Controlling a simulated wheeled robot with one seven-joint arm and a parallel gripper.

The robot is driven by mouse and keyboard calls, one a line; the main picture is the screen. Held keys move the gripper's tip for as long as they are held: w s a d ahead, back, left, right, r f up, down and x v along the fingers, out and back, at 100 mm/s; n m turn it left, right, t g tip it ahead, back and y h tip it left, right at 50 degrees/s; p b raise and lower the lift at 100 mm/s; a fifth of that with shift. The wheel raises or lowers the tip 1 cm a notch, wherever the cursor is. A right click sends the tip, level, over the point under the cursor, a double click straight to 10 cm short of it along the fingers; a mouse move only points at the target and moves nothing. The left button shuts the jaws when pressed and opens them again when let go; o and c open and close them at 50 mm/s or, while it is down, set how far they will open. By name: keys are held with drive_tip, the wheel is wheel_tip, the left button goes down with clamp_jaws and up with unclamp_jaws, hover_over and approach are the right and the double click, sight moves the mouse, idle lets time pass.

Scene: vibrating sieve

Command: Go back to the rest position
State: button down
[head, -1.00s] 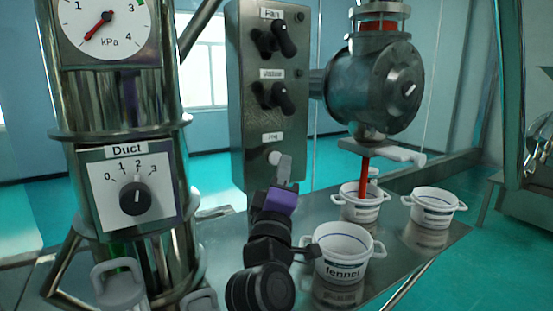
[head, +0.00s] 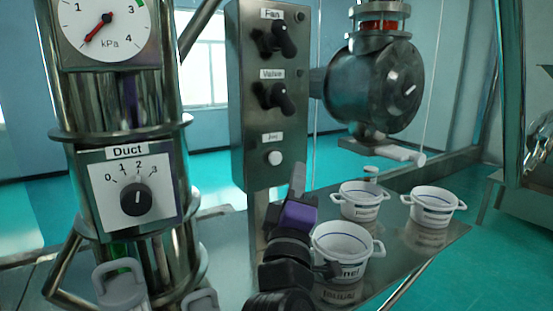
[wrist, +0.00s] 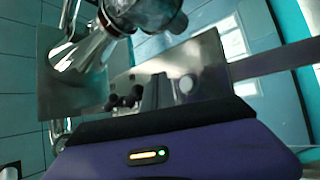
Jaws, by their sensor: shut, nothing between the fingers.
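My gripper (head: 298,178) shows in the head view as a grey tip above a purple body, below and a little right of the control box (head: 262,170). It looks shut and empty, and is apart from the box. The box's round white button (head: 274,158) is uncovered, under a small label that is hard to read. My purple gripper housing (wrist: 180,153) with its lit indicator fills the bottom of the wrist view. The control box face (wrist: 205,68) shows beyond it in that view.
The box has Fan (head: 283,38) and Valve (head: 280,98) knobs. A steel valve body (head: 370,90) hangs above the bench. White tubs stand below: one near my gripper (head: 342,262), one behind (head: 361,211), one right (head: 433,216). The Duct column (head: 125,265) stands left.

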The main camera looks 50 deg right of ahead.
idle(0.8)
drive_tip(key=w+a+f+n+t+y, duration=0.2)
drive_tip(key=w+a+t+y, duration=0.1)
drive_tip(key=a+t+y, duration=0.4)
drive_tip(key=s+a+f+t+y, duration=0.2)
drive_tip(key=s+a+f+y, duration=0.3)
drive_tip(key=a+f+y, duration=0.6)
drive_tip(key=s+a+f+m+g, duration=0.1)
drive_tip(key=s+f+g, duration=0.1)
drive_tip(key=s+f, duration=0.4)
drive_tip(key=s+a+f+m+g, duration=0.1)
drive_tip(key=s+f, duration=0.5)
drive_tip(key=s, duration=0.6)
drive_tip(key=s+a+f+m+g+y, duration=0.1)
drive_tip(key=s+f+m+g, duration=0.2)
drive_tip(key=s+f, duration=0.4)
drive_tip(key=s+g, duration=0.1)
drive_tip(key=s, duration=0.1)
drive_tip(key=shift+s, duration=0.4)
